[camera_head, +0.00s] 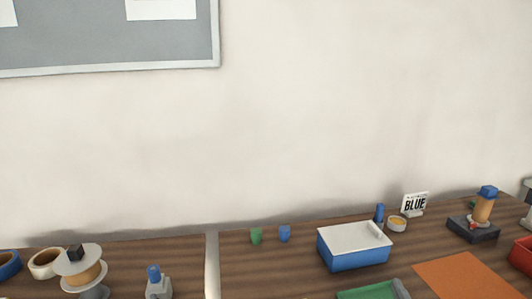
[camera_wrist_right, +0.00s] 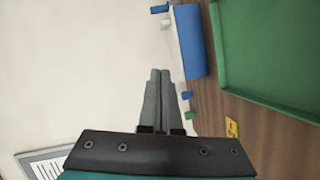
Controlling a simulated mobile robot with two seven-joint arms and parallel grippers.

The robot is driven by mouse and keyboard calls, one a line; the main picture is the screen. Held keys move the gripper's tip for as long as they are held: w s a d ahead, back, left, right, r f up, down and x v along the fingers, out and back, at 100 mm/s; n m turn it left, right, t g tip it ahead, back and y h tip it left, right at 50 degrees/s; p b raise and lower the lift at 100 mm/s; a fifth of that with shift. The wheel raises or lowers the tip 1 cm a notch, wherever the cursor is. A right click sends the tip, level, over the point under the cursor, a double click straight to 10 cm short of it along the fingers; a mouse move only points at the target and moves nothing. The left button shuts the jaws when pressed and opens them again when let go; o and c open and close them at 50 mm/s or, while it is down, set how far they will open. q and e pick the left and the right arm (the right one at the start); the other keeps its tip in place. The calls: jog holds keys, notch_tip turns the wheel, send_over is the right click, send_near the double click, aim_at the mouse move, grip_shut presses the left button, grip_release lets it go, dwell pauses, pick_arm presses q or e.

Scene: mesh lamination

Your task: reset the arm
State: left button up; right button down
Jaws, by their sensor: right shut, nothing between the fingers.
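My right gripper (camera_wrist_right: 160,74) shows in the right wrist view with its two grey fingers side by side and shut, nothing between them. It appears in front of the pale wall, to the left of the blue box with a white lid (camera_wrist_right: 190,42). The fingers look clear of everything, though their distance from the table is hard to tell. Neither gripper can be made out in the head view. My left gripper is not in view.
A pale divider (camera_head: 211,265) crosses the table.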

jog(key=s+a+f+m+g+y, duration=0.1)
jog(key=s+a+f+m+g, duration=0.25)
jog(key=s, duration=0.55)
jog(key=s+a+f+m+g+y, duration=0.15)
jog(key=s+a+m+g, duration=0.3)
jog(key=s, duration=0.55)
jog(key=s+a+f+m+g, duration=0.3)
jog(key=s+a+f+g, duration=0.15)
jog(key=s, duration=0.45)
notch_tip(320, 180, down, 27)
jog(key=s+g+b, duration=0.1)
jog(key=s+b, duration=0.1)
jog(key=b, duration=0.4)
pick_arm(q)
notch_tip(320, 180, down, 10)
jog(key=b, duration=0.4)
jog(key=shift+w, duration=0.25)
pick_arm(e)
jog(key=s+d+f+g, duration=0.1)
jog(key=s+d+f, duration=0.1)
jog(key=s+f, duration=1.3)
notch_tip(320, 180, down, 2)
jog(key=shift+f, duration=0.15)
